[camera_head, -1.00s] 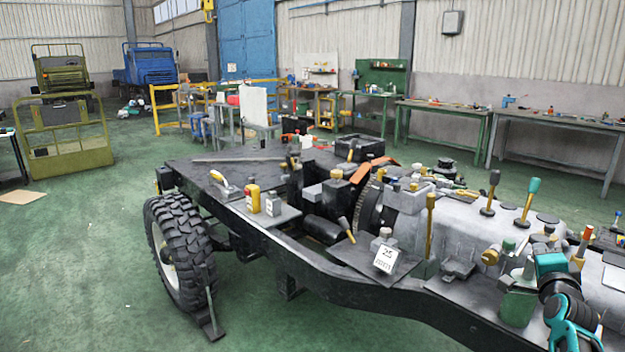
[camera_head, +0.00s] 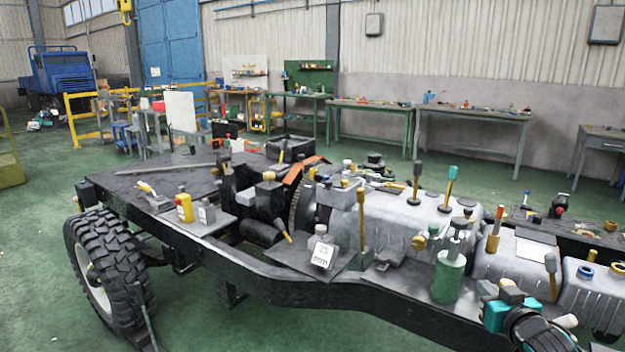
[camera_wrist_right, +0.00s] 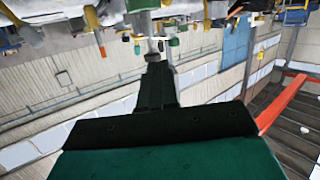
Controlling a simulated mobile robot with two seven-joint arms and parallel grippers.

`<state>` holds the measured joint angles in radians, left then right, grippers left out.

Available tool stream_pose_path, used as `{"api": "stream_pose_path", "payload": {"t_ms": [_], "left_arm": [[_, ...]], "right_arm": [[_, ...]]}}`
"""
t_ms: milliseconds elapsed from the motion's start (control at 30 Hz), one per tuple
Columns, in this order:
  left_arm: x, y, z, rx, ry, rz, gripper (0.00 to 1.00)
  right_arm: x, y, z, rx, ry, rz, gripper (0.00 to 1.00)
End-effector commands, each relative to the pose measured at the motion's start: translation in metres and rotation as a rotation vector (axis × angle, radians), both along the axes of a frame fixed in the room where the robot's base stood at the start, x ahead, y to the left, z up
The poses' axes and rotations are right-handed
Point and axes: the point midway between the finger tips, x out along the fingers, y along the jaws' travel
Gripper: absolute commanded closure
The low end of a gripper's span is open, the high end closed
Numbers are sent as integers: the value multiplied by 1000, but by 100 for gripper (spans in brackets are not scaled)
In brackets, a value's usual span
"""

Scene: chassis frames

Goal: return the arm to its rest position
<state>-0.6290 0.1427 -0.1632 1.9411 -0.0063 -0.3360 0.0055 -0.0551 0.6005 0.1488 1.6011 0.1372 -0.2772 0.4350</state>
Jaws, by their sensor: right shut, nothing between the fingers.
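My right arm comes in at the bottom right of the head view, with teal and black links. My right gripper (camera_head: 505,290) is small there, in front of the chassis beside a green cylinder (camera_head: 449,277). In the right wrist view the dark gripper (camera_wrist_right: 157,62) points up the picture, its fingers together with nothing between them. My left gripper is not in view.
A long black chassis frame (camera_head: 290,272) carries grey castings, levers and bottles close to my right arm. A big tyre (camera_head: 108,265) is at its left end. Workbenches (camera_head: 370,107) line the back wall. Green floor lies open between them and the chassis.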

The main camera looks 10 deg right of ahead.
Motion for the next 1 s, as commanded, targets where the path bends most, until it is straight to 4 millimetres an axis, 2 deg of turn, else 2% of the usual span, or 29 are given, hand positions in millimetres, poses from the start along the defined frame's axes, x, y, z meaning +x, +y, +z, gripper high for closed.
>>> {"api": "stream_pose_path", "payload": {"t_ms": [33,100,200,400,600,1000], "left_arm": [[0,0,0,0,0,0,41],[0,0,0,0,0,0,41],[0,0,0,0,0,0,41],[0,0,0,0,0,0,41],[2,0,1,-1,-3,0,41],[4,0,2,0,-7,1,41]], "right_arm": [[-18,25,-30,-59,78,61,100],[-44,58,-64,-138,169,147,100],[-83,100,-103,-227,275,265,100],[-157,163,-152,-340,416,459,100],[-221,214,-176,-389,497,610,100],[-216,292,-177,-47,428,449,100]]}}
